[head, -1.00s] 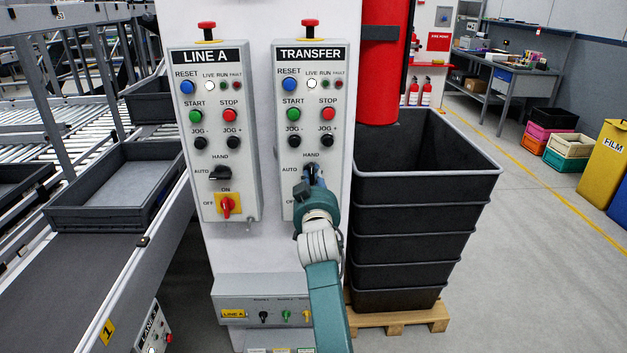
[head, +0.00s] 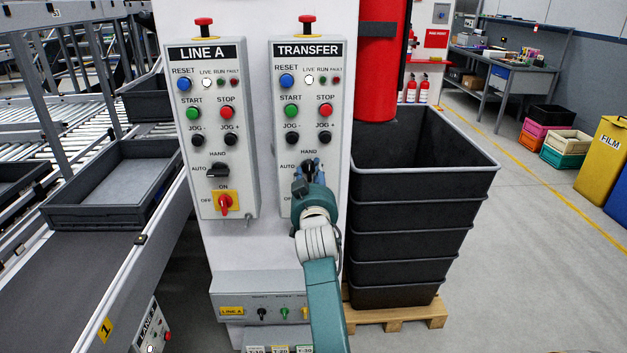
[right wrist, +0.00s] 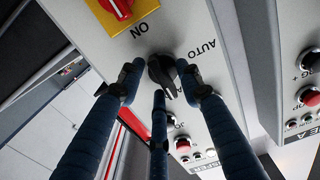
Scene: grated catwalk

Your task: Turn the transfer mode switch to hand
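The transfer mode switch is a black knob (head: 308,167) on the grey TRANSFER panel (head: 277,200), below the HAND label and right of AUTO. My right gripper (head: 308,172) is at it, fingers pointing to the panel and partly covering it. In the right wrist view the knob (right wrist: 161,70) sits between the spread blue fingers (right wrist: 160,78), with a gap visible at the left finger; contact at the right finger is unclear. Its handle points down the picture, away from the AUTO label, seemingly on the HAND side. My left gripper is out of view.
The LINE A panel (head: 240,150) stands just left, with a similar black knob (head: 218,170) and a red switch (head: 224,203). TRANSFER push buttons are above the knob. Stacked black bins (head: 410,237) stand right, and a roller conveyor with a grey tray (head: 120,215) left.

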